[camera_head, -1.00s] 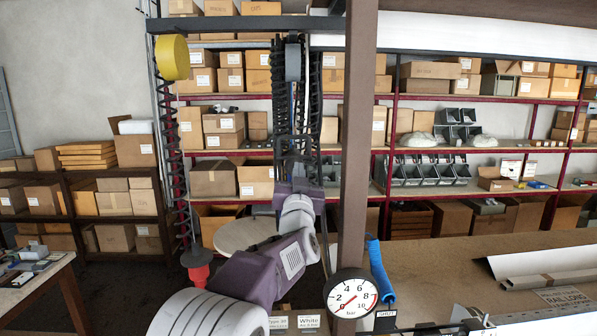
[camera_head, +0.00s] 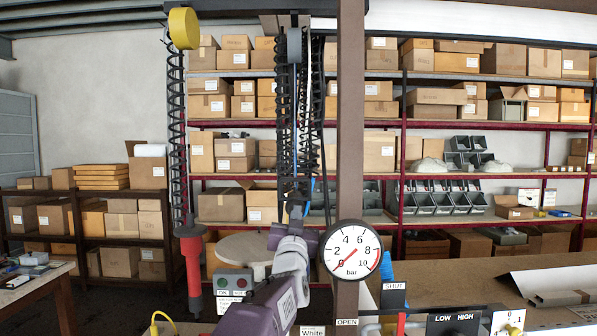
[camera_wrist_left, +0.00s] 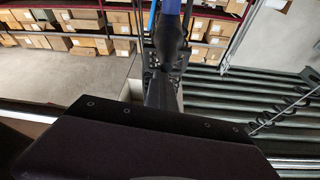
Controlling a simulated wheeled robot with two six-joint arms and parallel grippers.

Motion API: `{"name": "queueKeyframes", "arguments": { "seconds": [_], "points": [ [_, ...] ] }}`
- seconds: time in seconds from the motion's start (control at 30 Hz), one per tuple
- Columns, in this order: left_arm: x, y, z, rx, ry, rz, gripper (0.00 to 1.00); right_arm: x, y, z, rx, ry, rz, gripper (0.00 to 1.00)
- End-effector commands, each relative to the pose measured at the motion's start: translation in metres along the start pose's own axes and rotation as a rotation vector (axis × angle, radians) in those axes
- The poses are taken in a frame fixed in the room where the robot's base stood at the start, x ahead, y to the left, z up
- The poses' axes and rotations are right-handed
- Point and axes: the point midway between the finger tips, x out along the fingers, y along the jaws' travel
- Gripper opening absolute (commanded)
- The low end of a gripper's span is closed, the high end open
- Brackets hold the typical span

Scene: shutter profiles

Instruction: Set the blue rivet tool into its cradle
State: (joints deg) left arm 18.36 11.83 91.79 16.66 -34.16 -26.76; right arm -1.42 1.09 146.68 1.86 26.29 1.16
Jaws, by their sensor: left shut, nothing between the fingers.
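My left gripper (camera_head: 296,208) points away from me in the head view, beneath the black coiled hoses. It is shut and empty. In the left wrist view its dark fingers (camera_wrist_left: 163,92) show at the centre. A blue body (camera_wrist_left: 170,6) with a dark lower part, probably the blue rivet tool, shows just beyond the fingertips; I cannot tell whether they touch. In the head view only a thin blue piece (camera_head: 308,187) shows there, mostly hidden by hoses and gripper. I cannot make out the cradle. My right gripper is not in view.
A brown post (camera_head: 351,120) carries a pressure gauge (camera_head: 351,262) just right of my left arm. A red tool (camera_head: 191,265) hangs from a coil at left. A button box (camera_head: 234,282) stands beyond the arm. A bench (camera_head: 450,268) and a blue hose (camera_head: 387,268) are at right.

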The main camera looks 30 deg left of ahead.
Motion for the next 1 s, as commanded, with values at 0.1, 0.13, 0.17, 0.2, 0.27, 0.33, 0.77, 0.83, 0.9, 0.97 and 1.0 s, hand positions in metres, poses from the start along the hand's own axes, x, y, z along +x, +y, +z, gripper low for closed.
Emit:
{"name": "queueKeyframes", "arguments": {
  "seconds": [0.1,0.13,0.17,0.2,0.27,0.33,0.77,0.83,0.9,0.97,1.0],
  "points": [
    [-0.021,0.008,0.062,-0.001,-0.008,-0.003,0.0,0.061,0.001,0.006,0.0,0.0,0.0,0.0],
    [-0.024,0.01,0.072,-0.001,-0.008,-0.003,0.0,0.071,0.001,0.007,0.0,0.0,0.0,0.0],
    [-0.027,0.011,0.081,-0.001,-0.008,-0.003,0.0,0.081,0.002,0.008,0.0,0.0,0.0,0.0],
    [-0.031,0.014,0.093,-0.001,-0.009,-0.003,0.0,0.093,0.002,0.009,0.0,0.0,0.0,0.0],
    [-0.037,0.017,0.111,-0.001,-0.009,-0.003,0.0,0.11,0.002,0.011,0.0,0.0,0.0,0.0],
    [-0.044,0.02,0.129,0.0,-0.009,-0.003,0.0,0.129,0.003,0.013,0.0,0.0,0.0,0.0],
    [-0.067,0.031,0.195,0.0,-0.008,-0.003,0.0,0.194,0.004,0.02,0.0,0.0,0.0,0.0],
    [-0.068,0.032,0.199,0.0,-0.008,-0.003,0.0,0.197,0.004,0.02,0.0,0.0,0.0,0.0],
    [-0.069,0.032,0.2,0.0,-0.008,-0.003,0.0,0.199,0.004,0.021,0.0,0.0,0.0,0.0],
    [-0.069,0.032,0.201,0.0,-0.008,-0.003,0.0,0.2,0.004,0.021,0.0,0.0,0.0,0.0],
    [-0.069,0.032,0.201,0.0,-0.008,-0.003,0.0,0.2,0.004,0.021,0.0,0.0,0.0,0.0]
  ]
}}
